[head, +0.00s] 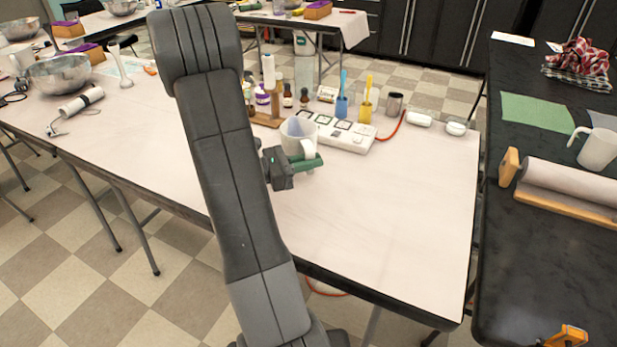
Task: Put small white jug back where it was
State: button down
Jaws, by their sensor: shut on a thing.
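The small white jug (292,131) is at my gripper (306,163), over the middle of the white table. Its open top faces up and it looks about upright. Its handle (308,151) points toward the camera, and my gripper with its green fingers is shut on the jug at that handle side. The arm and the gripper hide part of the jug's left side and base. I cannot tell whether the base touches the table. A larger white jug (599,146) stands on the dark table at the right.
Bottles (262,97) and a white scale-like board (345,131) stand just behind the jug. Blue (342,105) and yellow (365,109) cups with brushes and a metal cup (394,104) are behind the board. The white table's front right (400,220) is clear.

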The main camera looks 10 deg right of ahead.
jog(key=shift+f+b, duration=0.4)
jog(key=shift+f, duration=1.65)
jog(key=shift+f, duration=0.2)
jog(key=c, duration=1.5)
grip_release()
jog(key=shift+r, duration=0.25)
jog(key=a, duration=0.4)
jog(key=s+a, duration=0.1)
jog(key=a, duration=0.3)
jog(key=s+a+p, duration=0.1)
jog(key=a, duration=0.3)
jog(key=shift+s+f, duration=0.1)
jog(key=shift+s, duration=0.05)
jog(key=shift+d, duration=0.15)
